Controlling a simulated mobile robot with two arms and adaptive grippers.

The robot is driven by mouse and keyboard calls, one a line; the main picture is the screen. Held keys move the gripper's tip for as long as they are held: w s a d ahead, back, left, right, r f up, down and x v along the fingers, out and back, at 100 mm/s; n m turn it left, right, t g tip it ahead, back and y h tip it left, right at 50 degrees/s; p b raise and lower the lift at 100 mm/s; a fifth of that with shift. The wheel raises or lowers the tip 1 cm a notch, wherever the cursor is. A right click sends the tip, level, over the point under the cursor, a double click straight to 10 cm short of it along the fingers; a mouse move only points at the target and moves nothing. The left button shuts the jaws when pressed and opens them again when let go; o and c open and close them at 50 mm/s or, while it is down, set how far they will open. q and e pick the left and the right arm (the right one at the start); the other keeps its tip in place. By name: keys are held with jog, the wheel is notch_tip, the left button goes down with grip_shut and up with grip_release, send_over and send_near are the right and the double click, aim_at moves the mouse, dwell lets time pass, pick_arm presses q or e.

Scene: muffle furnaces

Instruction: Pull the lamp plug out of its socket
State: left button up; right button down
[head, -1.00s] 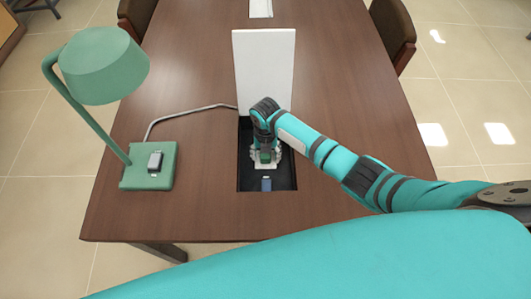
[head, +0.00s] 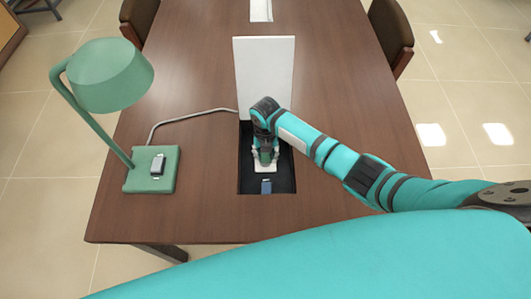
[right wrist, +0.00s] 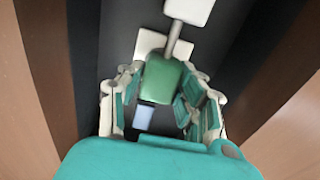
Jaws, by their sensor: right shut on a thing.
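The green desk lamp (head: 105,78) stands on the left of the table, and its grey cord (head: 190,117) runs to the dark recess in the tabletop. My right gripper (head: 264,154) reaches down into this recess. In the right wrist view its fingers are closed around the green plug (right wrist: 163,80). A white socket plate (right wrist: 150,43) shows at the plug, also seen just below the gripper in the head view (head: 265,168). Whether plug and plate touch is unclear. My left gripper is out of view.
A white lid (head: 265,75) stands upright behind the recess (head: 246,180). A small blue item (head: 266,186) sits in the recess near its front. The brown tabletop (head: 350,110) is clear on the right. Chairs (head: 391,36) stand at the sides.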

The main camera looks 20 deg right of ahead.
jog(key=shift+r+p, duration=0.3)
jog(key=shift+r, duration=0.6)
jog(key=shift+w+f, duration=0.15)
jog(key=shift+w, duration=0.05)
jog(key=c, duration=0.9)
grip_release()
jog(key=shift+s, duration=0.15)
notch_tip(320, 180, up, 12)
jog(key=shift+r, duration=0.1)
